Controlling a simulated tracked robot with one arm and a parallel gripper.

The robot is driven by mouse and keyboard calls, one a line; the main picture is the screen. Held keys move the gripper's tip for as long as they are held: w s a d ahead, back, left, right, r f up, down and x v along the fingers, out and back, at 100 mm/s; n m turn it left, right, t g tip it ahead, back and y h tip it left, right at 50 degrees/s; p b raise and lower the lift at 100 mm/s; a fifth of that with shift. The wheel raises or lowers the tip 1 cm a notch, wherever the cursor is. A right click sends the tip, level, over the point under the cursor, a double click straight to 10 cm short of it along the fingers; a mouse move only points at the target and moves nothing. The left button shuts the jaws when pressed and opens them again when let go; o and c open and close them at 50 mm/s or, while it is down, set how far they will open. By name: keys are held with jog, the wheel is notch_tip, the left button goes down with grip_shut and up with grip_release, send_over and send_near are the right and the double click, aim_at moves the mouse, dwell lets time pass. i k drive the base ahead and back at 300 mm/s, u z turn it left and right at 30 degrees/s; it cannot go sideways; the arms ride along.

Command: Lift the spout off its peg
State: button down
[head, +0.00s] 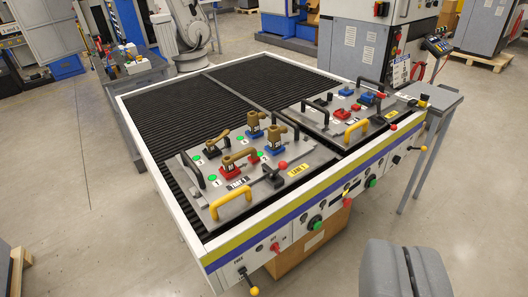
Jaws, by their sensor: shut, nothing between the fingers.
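Several bronze-brown spouts stand on the grey fixture plate (310,160) at the near left of the table. One spout (240,157) is on a red base, a second (274,134) and a third (253,121) are on blue bases, and another (214,144) is at the left on a dark base. The pegs inside them are hidden. I cannot tell which spout is meant. My gripper (408,270) is at the bottom right, grey, with its two halves together and nothing held. It is in front of the table, well apart from the spouts.
The fixture plate has yellow (231,205) and black handles. A second plate (345,127) with red and blue parts lies to its right. The table (130,125) has a ribbed black top, bare at the back left. A control panel lines its front. The floor (60,220) is clear at left.

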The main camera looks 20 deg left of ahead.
aim_at(228, 161)
jog(key=z, duration=0.05)
jog(key=k, duration=0.55)
jog(key=u, duration=0.55)
jog(key=i, duration=2.2)
jog(key=z, duration=0.5)
